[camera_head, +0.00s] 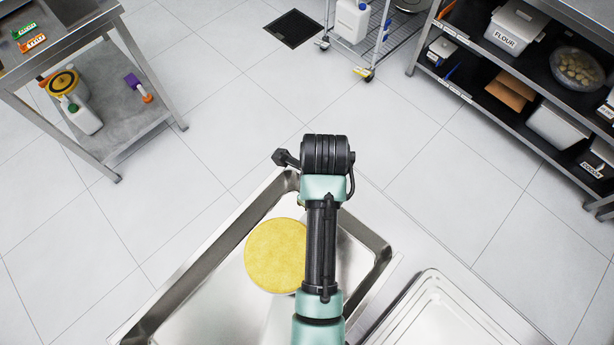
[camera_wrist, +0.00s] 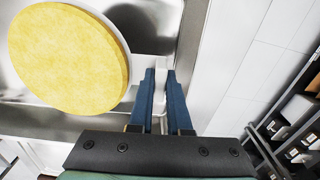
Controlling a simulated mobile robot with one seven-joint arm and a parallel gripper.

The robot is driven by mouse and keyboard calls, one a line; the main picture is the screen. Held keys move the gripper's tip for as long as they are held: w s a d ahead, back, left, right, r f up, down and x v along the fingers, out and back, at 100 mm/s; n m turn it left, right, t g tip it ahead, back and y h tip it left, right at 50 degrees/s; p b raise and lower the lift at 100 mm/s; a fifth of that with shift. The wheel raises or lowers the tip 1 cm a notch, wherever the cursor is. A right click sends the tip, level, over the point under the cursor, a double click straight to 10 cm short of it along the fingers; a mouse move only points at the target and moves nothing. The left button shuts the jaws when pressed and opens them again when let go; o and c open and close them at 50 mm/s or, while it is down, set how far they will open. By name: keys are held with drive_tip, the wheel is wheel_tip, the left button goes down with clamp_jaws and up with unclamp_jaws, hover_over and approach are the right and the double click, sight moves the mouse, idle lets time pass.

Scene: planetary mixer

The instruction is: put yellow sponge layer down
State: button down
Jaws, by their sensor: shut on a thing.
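The yellow sponge layer (camera_head: 276,256) is a round, flat disc with a pale edge. In the head view it shows over the steel basin (camera_head: 374,243), left of my arm. In the wrist view the sponge layer (camera_wrist: 66,58) fills the upper left, close beside the fingertips. My gripper (camera_wrist: 160,72) has its two blue fingers close together with a narrow gap, shut on the sponge layer. The exact contact is not clear in the wrist view. In the head view my wrist hides the fingers. I cannot tell whether the sponge layer touches the basin floor.
A steel tray or lid (camera_head: 432,312) lies right of the basin. A steel table (camera_head: 128,105) with bottles stands at the upper left. A shelf with a flour bin (camera_head: 514,27) stands at the upper right. A wire cart (camera_head: 397,35) is at the top. The tiled floor between is clear.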

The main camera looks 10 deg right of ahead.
wheel_tip(320, 180, down, 4)
drive_tip(key=shift+w+a, duration=0.1)
drive_tip(key=shift+a, duration=0.05)
drive_tip(key=shift+f+p, duration=0.4)
drive_tip(key=shift+f, duration=1.75)
drive_tip(key=shift+f, duration=0.2)
drive_tip(key=c, duration=0.9)
unclamp_jaws()
drive_tip(key=shift+o, duration=0.2)
drive_tip(key=shift+r, duration=0.2)
